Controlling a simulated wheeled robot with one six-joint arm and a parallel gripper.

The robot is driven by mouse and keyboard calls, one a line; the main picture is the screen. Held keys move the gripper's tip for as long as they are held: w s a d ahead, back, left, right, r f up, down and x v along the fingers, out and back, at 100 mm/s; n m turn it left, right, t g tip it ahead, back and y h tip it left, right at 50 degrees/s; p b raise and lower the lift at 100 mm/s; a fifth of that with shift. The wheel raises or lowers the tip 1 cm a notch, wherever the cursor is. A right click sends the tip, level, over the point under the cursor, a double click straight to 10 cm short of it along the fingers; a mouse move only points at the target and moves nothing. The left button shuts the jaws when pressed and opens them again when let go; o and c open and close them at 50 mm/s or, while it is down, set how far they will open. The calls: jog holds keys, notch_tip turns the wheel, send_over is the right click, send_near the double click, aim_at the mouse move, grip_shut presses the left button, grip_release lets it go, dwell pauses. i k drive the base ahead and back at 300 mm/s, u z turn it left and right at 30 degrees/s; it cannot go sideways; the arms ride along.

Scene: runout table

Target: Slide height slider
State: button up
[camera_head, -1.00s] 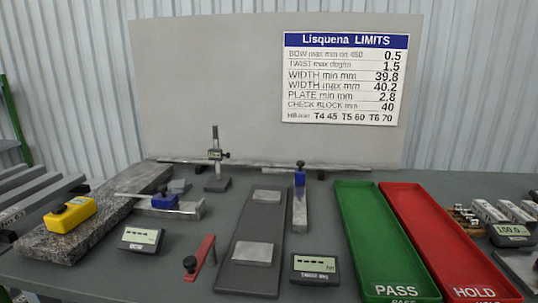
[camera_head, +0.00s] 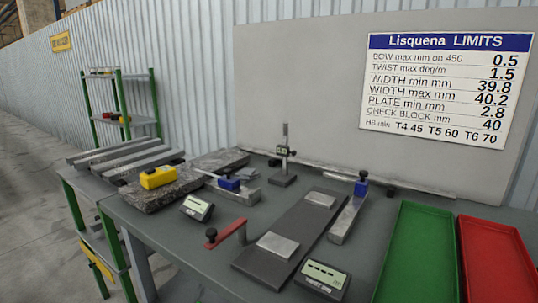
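A height gauge stands upright near the back of the table, in front of the grey board. Its dark slider (camera_head: 284,151) with a small display sits partway up the thin vertical column (camera_head: 285,134), above a dark square base (camera_head: 282,181). The slider's display is too small to read. My gripper is not in view, and nothing touches the gauge.
A granite slab (camera_head: 207,169) with a yellow device (camera_head: 161,177) lies left of the gauge. A blue-topped tool (camera_head: 361,188), a dark plate (camera_head: 262,267), a red clamp (camera_head: 226,233) and green (camera_head: 407,246) and red (camera_head: 503,268) trays lie right or nearer.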

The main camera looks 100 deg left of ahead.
aim_at(282, 150)
jog(key=u, duration=3.3)
jog(key=i, duration=0.5)
jog(key=z, duration=0.6)
jog(key=k, duration=1.3)
jog(key=i, duration=1.1)
jog(key=z, duration=0.15)
